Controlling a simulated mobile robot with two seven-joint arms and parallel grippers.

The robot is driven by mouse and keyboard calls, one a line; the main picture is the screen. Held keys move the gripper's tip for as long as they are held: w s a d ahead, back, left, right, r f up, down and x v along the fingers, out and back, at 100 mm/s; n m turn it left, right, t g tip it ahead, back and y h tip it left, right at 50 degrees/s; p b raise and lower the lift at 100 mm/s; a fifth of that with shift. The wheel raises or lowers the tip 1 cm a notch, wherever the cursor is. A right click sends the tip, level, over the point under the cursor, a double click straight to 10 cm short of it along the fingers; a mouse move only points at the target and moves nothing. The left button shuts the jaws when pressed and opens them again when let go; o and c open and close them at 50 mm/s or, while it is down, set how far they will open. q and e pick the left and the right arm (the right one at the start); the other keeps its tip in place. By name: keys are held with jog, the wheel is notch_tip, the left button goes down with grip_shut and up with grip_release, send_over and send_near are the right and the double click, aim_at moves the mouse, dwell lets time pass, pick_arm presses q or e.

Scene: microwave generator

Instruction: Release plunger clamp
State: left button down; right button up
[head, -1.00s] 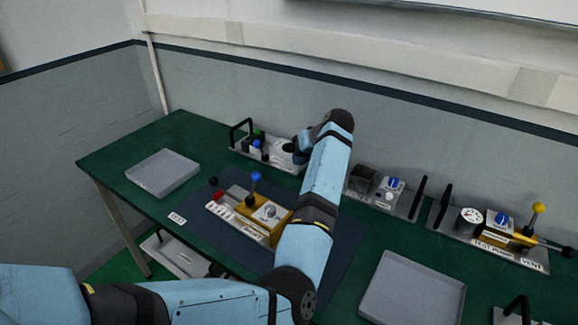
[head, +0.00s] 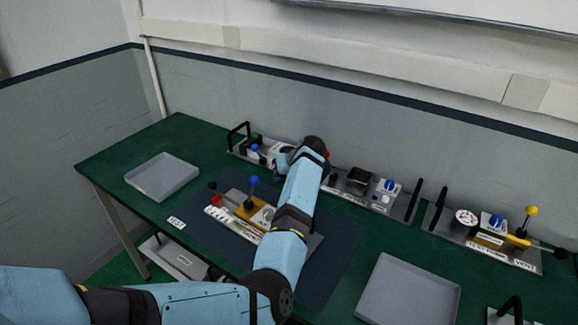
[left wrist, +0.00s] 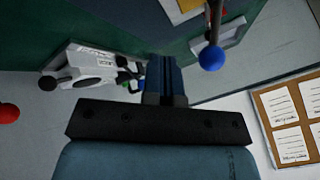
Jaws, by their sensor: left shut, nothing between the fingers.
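My left gripper (head: 284,160) is behind my left forearm in the head view, mostly hidden. In the left wrist view its fingers (left wrist: 165,80) are shut with nothing between them. The fixture (head: 242,208) on the dark mat has a yellow block, a lever with a blue ball (head: 253,181) and a red part (head: 217,199). I cannot tell which part is the plunger clamp. My right gripper is not in view.
A panel (head: 250,152) with a black handle stands at the back left, close to my gripper. Another panel (head: 372,190) and a gauge panel (head: 485,243) stand to the right. Grey trays (head: 162,177) (head: 408,290) lie at left and front right. The wall is behind.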

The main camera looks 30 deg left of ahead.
aim_at(252, 189)
pick_arm(q)
jog(key=s+a, duration=0.1)
jog(key=s+a+p, duration=0.1)
jog(key=a, duration=0.1)
jog(key=shift+s+a+r, duration=0.1)
jog(key=shift+s, duration=0.1)
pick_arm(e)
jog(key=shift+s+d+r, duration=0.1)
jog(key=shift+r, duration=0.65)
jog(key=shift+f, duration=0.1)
